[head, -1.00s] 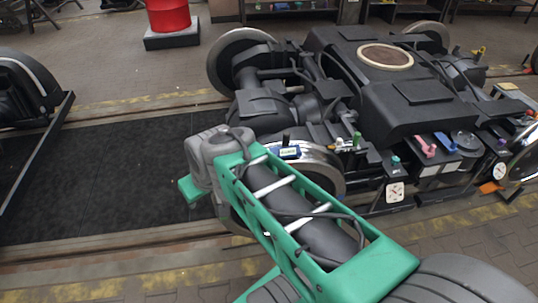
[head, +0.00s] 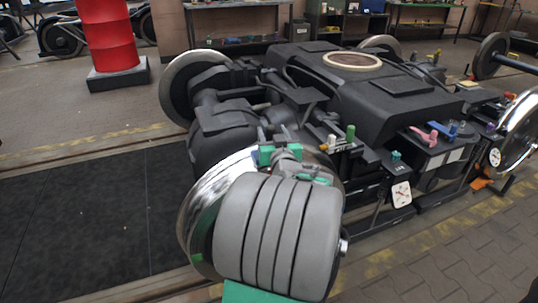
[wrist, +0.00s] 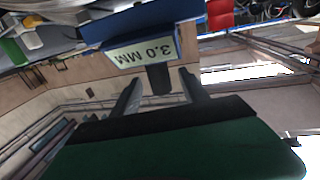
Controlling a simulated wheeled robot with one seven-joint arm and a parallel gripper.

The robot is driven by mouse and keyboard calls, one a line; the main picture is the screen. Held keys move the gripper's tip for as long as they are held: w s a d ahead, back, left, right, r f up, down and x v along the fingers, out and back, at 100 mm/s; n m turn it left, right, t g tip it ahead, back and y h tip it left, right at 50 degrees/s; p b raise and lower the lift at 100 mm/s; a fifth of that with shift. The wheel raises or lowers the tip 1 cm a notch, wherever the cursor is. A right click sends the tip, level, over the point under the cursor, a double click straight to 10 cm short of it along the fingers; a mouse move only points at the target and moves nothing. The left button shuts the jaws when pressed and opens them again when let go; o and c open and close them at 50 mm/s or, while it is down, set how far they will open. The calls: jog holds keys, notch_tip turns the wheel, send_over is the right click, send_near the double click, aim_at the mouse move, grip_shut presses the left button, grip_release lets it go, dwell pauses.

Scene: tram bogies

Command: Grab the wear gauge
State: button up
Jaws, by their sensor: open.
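The wear gauge (wrist: 152,31) is a blue block with a pale label reading "3.0 MM", upside down in the wrist view, and a short black stem. My gripper (wrist: 158,78) is open. Its two dark fingers stand apart, one on each side of the stem, with visible gaps, so it holds nothing. In the head view my grey, ribbed arm covers most of the area around the gauge, over the bright wheel (head: 204,205) at the bogie's near end. I cannot make out the gauge clearly there.
The black bogie frame (head: 405,103) fills the middle right. Small coloured items stand on it, including a green one (head: 351,132) and a pink one (head: 424,137). A red drum (head: 107,40) stands at the back left. Dark floor matting (head: 80,225) lies clear at left.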

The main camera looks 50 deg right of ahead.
jog(key=x, duration=0.4)
jog(key=shift+b, duration=0.35)
jog(key=shift+c, duration=0.4)
grip_shut()
dwell(0.5)
